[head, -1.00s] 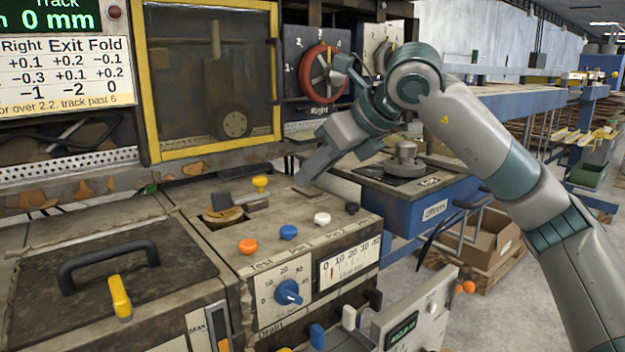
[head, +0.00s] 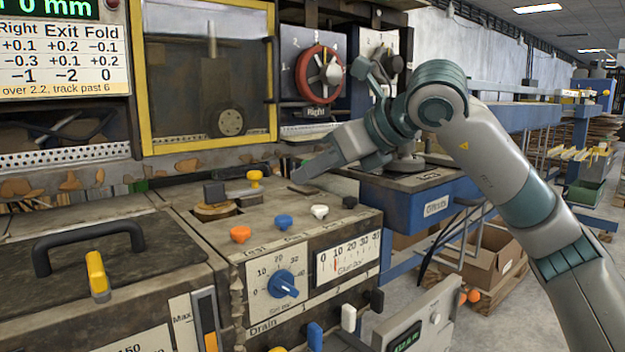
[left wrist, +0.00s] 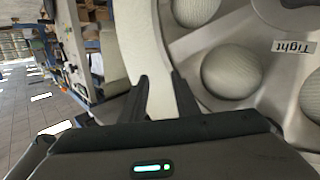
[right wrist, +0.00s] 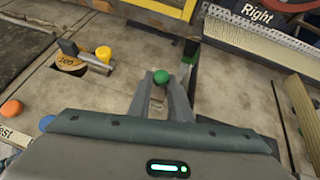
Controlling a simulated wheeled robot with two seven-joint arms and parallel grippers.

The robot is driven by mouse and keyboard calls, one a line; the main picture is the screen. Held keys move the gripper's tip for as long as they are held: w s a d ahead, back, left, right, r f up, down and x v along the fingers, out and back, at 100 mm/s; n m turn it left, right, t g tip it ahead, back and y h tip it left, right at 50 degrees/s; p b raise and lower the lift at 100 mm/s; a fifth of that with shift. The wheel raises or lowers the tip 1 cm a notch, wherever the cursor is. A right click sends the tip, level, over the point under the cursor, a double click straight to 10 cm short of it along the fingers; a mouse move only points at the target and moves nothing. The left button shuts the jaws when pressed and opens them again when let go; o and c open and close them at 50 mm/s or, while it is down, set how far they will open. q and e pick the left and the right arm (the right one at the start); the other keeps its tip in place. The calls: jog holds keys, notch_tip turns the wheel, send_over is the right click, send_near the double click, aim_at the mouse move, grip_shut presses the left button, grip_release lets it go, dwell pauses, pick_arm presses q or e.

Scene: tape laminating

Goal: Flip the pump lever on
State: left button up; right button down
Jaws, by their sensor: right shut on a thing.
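My right gripper (head: 298,178) is low over the top of the worn beige machine box (head: 305,245), to the right of a yellow knob (head: 255,177). In the right wrist view its fingers (right wrist: 160,98) are shut on a small green round knob (right wrist: 161,77). That knob is hidden behind the gripper in the head view. I cannot read which control is labelled pump. My left gripper (left wrist: 160,95) shows only in its own wrist view, with its fingers apart beside the pale rim of a large wheel (left wrist: 232,75) marked "Tight".
Orange (head: 240,235), blue (head: 284,222) and white (head: 319,212) knobs stand along the box's front edge. A blue dial (head: 284,284) and a gauge (head: 347,258) are on its front. A red-rimmed handwheel (head: 320,74) is behind my right gripper.

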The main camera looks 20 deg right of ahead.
pick_arm(q)
jog(key=shift+s+d+r+t+h+b, duration=0.15)
jog(key=shift+r+t, duration=0.3)
jog(key=shift+r, duration=0.35)
jog(key=shift+s+d+r+t+h+b, duration=0.1)
jog(key=shift+r+t+h+b, duration=0.1)
jog(key=shift+r+t, duration=0.45)
jog(key=shift+s+d+r+t+h+b, duration=0.15)
jog(key=shift+r+t, duration=0.15)
jog(key=shift+r, duration=0.65)
pick_arm(e)
jog(key=shift+s+t, duration=0.1)
jog(key=shift+t, duration=0.2)
jog(key=c, duration=1.7)
grip_release()
jog(key=shift+s+d, duration=0.1)
